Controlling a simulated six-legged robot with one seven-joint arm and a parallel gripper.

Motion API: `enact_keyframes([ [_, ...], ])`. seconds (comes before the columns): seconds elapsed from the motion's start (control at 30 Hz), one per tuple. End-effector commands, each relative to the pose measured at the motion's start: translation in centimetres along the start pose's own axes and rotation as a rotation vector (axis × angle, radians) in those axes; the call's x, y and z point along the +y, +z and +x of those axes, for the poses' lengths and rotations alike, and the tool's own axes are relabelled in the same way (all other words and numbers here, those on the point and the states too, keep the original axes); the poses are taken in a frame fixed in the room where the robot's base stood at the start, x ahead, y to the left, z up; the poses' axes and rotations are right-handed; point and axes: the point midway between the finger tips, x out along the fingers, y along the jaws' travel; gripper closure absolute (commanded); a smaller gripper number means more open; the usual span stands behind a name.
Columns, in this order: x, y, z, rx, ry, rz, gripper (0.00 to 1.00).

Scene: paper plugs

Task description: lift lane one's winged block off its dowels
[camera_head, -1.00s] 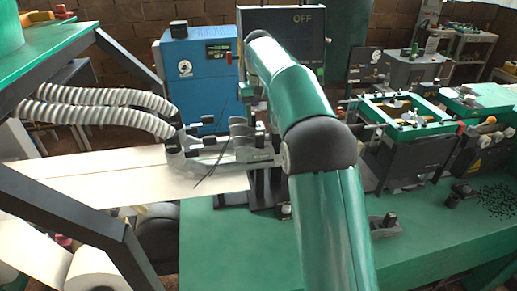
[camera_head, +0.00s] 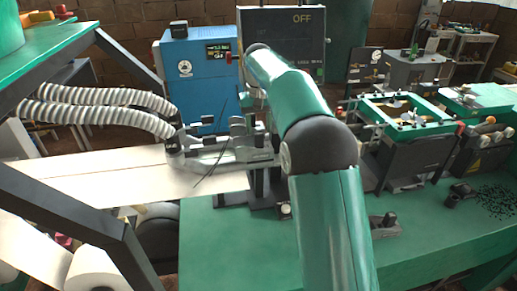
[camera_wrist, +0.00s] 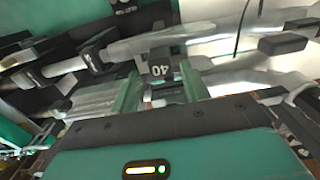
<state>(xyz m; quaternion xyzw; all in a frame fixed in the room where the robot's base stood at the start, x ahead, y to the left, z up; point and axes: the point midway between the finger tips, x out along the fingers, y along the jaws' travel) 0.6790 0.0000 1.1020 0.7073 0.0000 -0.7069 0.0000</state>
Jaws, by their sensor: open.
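In the wrist view my gripper (camera_wrist: 160,92) shows two green fingers, apart. A dark block marked "40" (camera_wrist: 160,66) lies beyond and between the fingertips; no grip on it shows. Grey metal bars run to both sides of it. I cannot tell whether it is the winged block, and no dowels can be made out. In the head view the grey metal assembly (camera_head: 236,150) stands at the end of the pale paper strips (camera_head: 110,172). My green arm reaches over the bench beside it, and my fingers cannot be made out there.
Two ribbed grey hoses (camera_head: 105,97) come down onto the assembly from the left. A thin black wire (camera_head: 211,165) crosses it. A blue box (camera_head: 200,75) and a dark panel reading OFF (camera_head: 283,38) stand behind.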

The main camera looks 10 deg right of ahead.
Motion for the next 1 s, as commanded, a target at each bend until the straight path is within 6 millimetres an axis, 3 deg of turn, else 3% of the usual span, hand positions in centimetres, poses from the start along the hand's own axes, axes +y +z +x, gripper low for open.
enact_keyframes([
  [0.4,0.0,0.1,1.9,-0.001,0.0,0.0,0.55],
  [0.73,0.0,0.0,2.2,0.0,0.0,0.0,0.55],
  [0.97,0.0,0.0,2.2,0.0,0.0,0.0,1.0],
  [1.0,0.0,0.0,2.2,0.0,0.0,0.0,1.0],
])
